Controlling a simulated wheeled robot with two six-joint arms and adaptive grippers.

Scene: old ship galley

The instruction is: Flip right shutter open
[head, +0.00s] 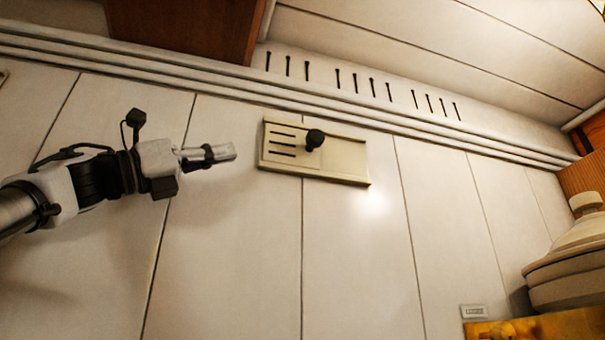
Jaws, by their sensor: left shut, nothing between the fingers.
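A cream rectangular vent plate with a sliding shutter (345,162) is fixed to the white panelled wall, right of my left gripper. Three dark slots (285,141) show in its left part. A black round knob (315,138) sticks out near its middle, just right of the slots. My left gripper (230,153) is shut and empty. In the picture its fingertips end a little left of the plate, at about knob height, with a gap between. I cannot tell its distance from the wall. My right gripper is not in view.
A row of dark slots (371,86) runs along the wall above a ledge. A wooden box (190,25) hangs at the top. A lidded pale vessel (575,265) and a yellowish surface (555,330) are at lower right. The wall around the plate is clear.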

